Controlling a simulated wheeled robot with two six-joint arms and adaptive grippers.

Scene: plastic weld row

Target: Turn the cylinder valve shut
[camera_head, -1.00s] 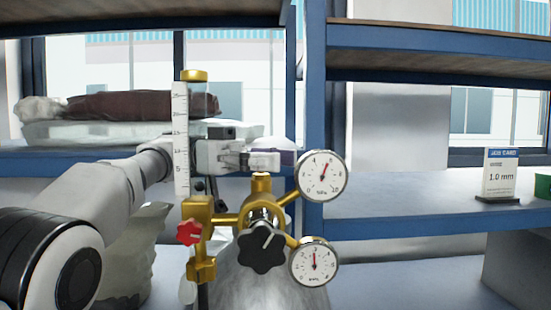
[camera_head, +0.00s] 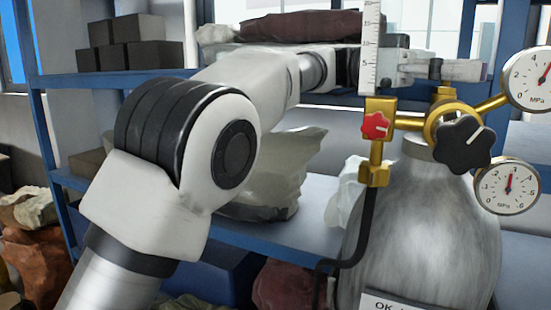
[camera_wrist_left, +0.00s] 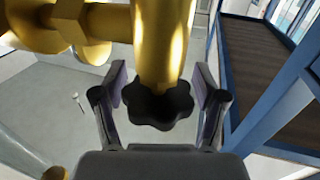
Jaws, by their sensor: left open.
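The grey gas cylinder (camera_head: 420,235) stands upright with gold fittings (camera_head: 443,95) on top. A black lobed knob (camera_head: 463,144) faces the head camera at the front of the fittings. My left gripper (camera_head: 455,70) is behind and above the fittings, partly hidden by the flowmeter tube (camera_head: 371,50). In the left wrist view, my gripper (camera_wrist_left: 160,72) is open, its fingers on either side of a black lobed knob (camera_wrist_left: 158,106) at the end of a gold stem (camera_wrist_left: 158,40). I cannot tell whether this is the same knob, or whether the fingers touch it. My right gripper is not in view.
Two round gauges, upper (camera_head: 535,80) and lower (camera_head: 507,186), stick out right of the fittings. A small red knob (camera_head: 376,125) and a black hose (camera_head: 367,225) are on the left. Blue-framed shelves (camera_head: 300,230) with boxes (camera_head: 138,28) and bags stand behind.

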